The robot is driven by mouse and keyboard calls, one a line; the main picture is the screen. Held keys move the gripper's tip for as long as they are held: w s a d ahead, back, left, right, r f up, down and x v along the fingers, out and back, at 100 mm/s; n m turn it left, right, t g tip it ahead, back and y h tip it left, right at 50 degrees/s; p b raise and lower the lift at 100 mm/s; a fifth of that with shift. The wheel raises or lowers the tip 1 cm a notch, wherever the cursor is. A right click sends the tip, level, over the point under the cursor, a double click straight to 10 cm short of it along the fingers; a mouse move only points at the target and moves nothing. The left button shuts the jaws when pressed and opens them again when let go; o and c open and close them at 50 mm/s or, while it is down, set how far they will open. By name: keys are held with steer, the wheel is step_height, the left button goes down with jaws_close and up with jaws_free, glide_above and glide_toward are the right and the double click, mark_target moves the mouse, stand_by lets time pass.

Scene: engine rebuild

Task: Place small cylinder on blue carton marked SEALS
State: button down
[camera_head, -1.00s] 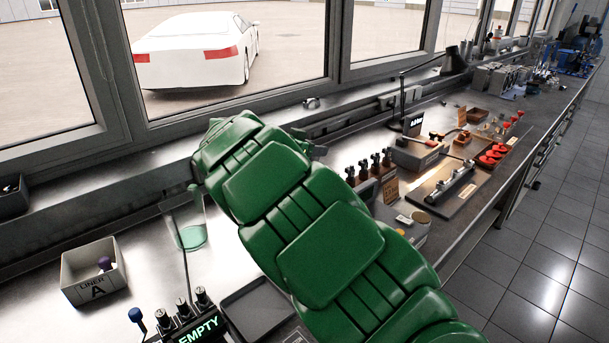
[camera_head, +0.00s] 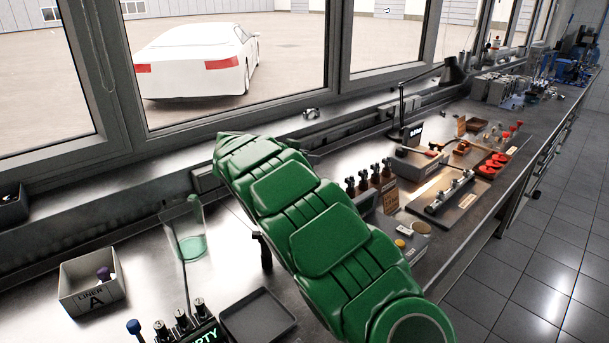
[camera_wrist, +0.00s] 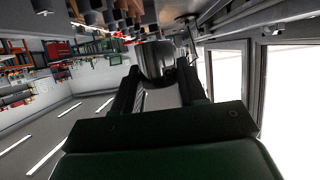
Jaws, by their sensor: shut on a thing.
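My gripper (camera_wrist: 158,82) shows in the wrist view with its two dark fingers shut on a dark grey, rounded small cylinder (camera_wrist: 157,60). The cylinder is held clear of the surfaces visible around it. In the head view my green arm crosses the middle of the bench and hides the gripper and the cylinder. I cannot make out a blue carton marked SEALS in either view.
Several parts and fixtures (camera_head: 450,195) fill the right side.

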steer(key=shift+w+a+f, duration=0.2)
steer(key=shift+w, duration=0.25)
steer(key=shift+w+a+f, duration=0.2)
steer(key=shift+w+f, duration=0.7)
steer(key=shift+f, duration=0.15)
steer(key=shift+w+a+f, duration=0.15)
steer(key=shift+w+f, duration=0.8)
steer(key=shift+f, duration=0.05)
steer(key=shift+w+a+f, duration=0.2)
steer(key=shift+w+f, duration=0.7)
steer(key=shift+f, duration=1.7)
steer(key=shift+f, duration=0.1)
steer(key=c, duration=0.6)
jaws_free()
steer(key=shift+c, duration=0.2)
steer(key=v, duration=1.2)
